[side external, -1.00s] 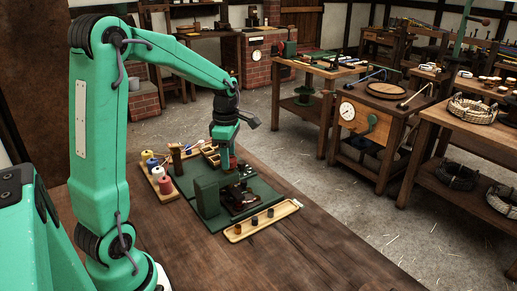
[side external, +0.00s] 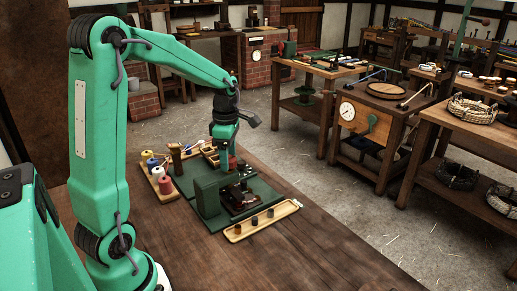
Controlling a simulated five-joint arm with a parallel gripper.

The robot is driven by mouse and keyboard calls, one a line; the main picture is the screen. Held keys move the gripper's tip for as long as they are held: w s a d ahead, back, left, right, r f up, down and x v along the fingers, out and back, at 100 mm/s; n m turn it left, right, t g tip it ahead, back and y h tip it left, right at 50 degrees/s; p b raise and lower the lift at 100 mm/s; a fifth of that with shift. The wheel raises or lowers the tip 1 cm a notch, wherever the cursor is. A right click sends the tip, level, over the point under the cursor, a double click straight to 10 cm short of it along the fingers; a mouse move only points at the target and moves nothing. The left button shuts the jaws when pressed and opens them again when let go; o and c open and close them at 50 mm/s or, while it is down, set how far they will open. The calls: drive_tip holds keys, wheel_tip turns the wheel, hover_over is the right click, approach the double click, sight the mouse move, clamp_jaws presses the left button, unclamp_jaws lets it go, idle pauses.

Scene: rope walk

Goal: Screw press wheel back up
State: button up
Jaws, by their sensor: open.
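The screw press (side external: 243,196) is small and dark and stands on a green mat (side external: 219,222) on the wooden bench. Its wheel is too small and too hidden by my gripper to make out. My gripper (side external: 228,166) points down just above and behind the press, near its top. The jaws are open, but their tips are partly lost against the dark parts there. I cannot tell whether they touch the wheel. A green block (side external: 207,195) stands on the mat to the left of the press.
A rack with thread spools (side external: 165,185) stands at the left, and a compartment box (side external: 211,154) behind. The bench's front right (side external: 330,262) is clear. Other worktables stand beyond.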

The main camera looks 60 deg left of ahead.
drive_tip(key=shift+r, duration=3.8)
drive_tip(key=shift+s+d+r+m, duration=0.15)
drive_tip(key=shift+d+r+m, duration=0.05)
drive_tip(key=shift+d+m, duration=0.2)
drive_tip(key=s+d+m+t, duration=0.2)
drive_tip(key=s+d+m, duration=0.4)
drive_tip(key=m, duration=0.7)
drive_tip(key=s+d+m+t, duration=0.3)
drive_tip(key=s+d+m, duration=0.3)
drive_tip(key=d+m, duration=0.3)
drive_tip(key=r+m, duration=0.1)
drive_tip(key=m, duration=0.3)
drive_tip(key=shift+s+d+t, duration=0.3)
drive_tip(key=shift+s+d, duration=0.05)
drive_tip(key=shift+s, duration=0.05)
